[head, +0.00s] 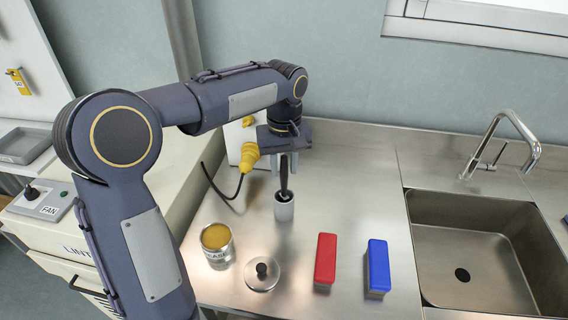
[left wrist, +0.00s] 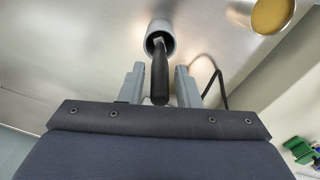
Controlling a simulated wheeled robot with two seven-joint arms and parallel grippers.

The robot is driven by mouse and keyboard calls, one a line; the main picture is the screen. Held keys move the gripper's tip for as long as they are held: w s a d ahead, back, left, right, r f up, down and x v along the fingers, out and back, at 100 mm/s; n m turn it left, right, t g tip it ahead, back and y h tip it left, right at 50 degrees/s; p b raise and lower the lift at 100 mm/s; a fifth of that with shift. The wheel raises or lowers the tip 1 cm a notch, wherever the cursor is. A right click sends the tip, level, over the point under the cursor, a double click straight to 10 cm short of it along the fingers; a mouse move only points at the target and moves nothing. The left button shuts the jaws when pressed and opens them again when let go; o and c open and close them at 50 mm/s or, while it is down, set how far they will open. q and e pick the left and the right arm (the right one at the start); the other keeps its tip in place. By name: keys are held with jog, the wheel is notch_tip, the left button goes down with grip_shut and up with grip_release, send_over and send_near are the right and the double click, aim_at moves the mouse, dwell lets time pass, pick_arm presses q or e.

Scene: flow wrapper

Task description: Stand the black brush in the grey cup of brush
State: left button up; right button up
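The black brush (head: 284,184) stands in the grey cup (head: 284,210) on the steel counter, its handle up and its lower end hidden inside the cup. In the left wrist view the brush handle (left wrist: 160,78) points towards the camera, with the cup's rim (left wrist: 160,25) around its far end. My left gripper (head: 285,170) is above the cup, pointing down. In the left wrist view my left gripper (left wrist: 160,67) has one finger on each side of the handle, with a gap on both sides, so it is open. My right gripper is not in view.
An open tin (head: 217,244) and a round lid with a black knob (head: 262,273) are in front of the cup. A red block (head: 325,262) and a blue block (head: 377,267) lie to the right, before the sink (head: 480,255). A yellow plug (head: 249,157) with a black cable is behind left.

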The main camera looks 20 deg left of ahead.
pick_arm(q)
jog(key=shift+o, duration=1)
notch_tip(320, 180, up, 8)
jog(key=shift+f, duration=0.25)
jog(key=shift+r, duration=0.15)
